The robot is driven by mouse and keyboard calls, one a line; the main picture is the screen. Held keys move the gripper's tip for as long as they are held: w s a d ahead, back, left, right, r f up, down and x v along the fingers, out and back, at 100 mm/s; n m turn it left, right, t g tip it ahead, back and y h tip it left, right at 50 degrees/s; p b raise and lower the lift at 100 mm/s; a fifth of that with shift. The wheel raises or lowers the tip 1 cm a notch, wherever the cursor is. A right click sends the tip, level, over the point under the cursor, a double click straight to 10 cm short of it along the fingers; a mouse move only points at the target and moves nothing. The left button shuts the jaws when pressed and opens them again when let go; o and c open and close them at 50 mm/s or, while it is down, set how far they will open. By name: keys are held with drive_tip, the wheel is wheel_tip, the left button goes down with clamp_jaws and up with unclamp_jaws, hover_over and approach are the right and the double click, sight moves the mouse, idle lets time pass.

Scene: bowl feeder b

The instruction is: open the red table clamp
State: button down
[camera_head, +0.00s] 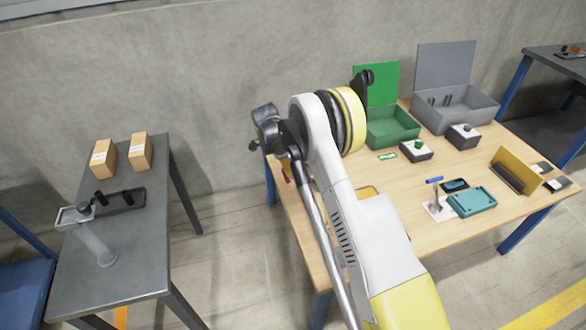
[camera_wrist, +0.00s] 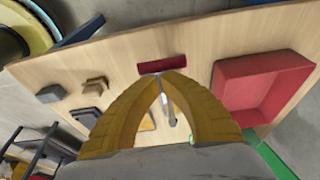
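The red table clamp shows in the wrist view as a short red bar (camera_wrist: 162,62), its handle, above the wooden table. A thin silver piece shows below the bar, in the gap between my fingers. My gripper (camera_wrist: 161,74) has two yellow fingers that arch together, their tips meeting or nearly so at the bar's near edge. I see nothing clearly held between the tips, and I cannot tell whether they touch the bar. In the head view, my arm hides the gripper and most of the clamp area.
A red open box (camera_wrist: 262,82) stands right of the clamp in the wrist view. A metal table (camera_head: 140,262) stands left.

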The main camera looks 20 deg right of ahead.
drive_tip(key=shift+a+f, duration=0.2)
drive_tip(key=shift+a, duration=0.05)
idle(0.6)
drive_tip(key=a+r+p, duration=0.4)
drive_tip(key=a+r, duration=0.2)
drive_tip(key=shift+a+r, duration=0.3)
drive_tip(key=shift+a, duration=0.05)
idle(0.4)
